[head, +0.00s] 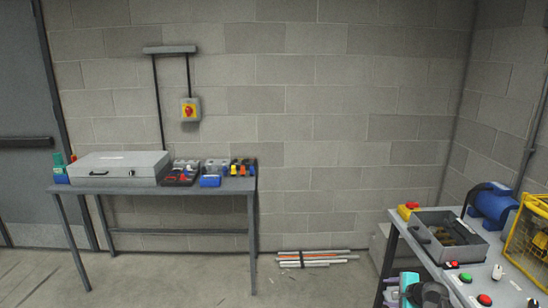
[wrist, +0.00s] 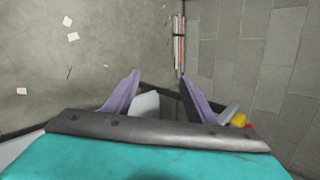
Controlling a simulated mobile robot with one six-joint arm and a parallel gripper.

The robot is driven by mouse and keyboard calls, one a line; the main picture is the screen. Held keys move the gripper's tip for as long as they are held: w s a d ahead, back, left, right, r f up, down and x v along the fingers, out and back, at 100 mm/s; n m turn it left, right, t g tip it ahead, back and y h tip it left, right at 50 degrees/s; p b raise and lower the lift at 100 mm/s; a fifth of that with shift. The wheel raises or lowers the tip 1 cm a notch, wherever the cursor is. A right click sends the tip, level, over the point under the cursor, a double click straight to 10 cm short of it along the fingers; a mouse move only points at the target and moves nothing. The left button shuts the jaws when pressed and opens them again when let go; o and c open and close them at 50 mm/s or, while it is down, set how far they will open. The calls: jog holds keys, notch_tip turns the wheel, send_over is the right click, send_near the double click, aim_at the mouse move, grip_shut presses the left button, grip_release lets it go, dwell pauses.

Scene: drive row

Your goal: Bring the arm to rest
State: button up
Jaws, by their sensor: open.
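My gripper (wrist: 158,95) shows in the wrist view with its two purple fingers spread apart and nothing between them. Behind the gap are the floor and part of a pale box-like shape, lower down. In the head view, teal and dark parts of my arm show at the bottom right, beside the near edge of the right workbench (head: 452,287).
The right bench carries a grey bin (head: 470,252), a blue motor (head: 492,203), a yellow cage (head: 530,240) and push buttons. A left table (head: 150,188) holds a grey case (head: 118,168) and small bins. Rods (head: 315,258) lie by the wall. The middle floor is clear.

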jog(key=s+a+f+n+g, duration=0.35)
jog(key=s+a+n, duration=0.25)
jog(key=a, duration=0.3)
jog(key=s+a+f+n+g+h, duration=0.1)
jog(key=s+a+f+n+g, duration=0.1)
jog(key=s+a+f+n, duration=0.45)
jog(key=s+a+f+n+g, duration=0.2)
jog(key=s+a+n+g, duration=0.15)
jog(key=a+n, duration=0.6)
jog(key=s+a+f+g, duration=0.1)
jog(key=s+f+g, duration=0.1)
jog(key=s+f, duration=0.4)
jog(key=s+a+f+m+g, duration=0.1)
jog(key=s+f, duration=0.4)
jog(key=s, duration=0.7)
jog(key=s+a+f+m+g, duration=0.1)
jog(key=s+f+g, duration=0.1)
jog(key=s+f, duration=0.4)
jog(key=s, duration=0.3)
jog(key=shift+s+f+g+h, duration=0.15)
jog(key=shift+f+g+h, duration=0.15)
jog(key=shift+f, duration=0.05)
jog(key=c, duration=0.5)
jog(key=shift+d, duration=0.1)
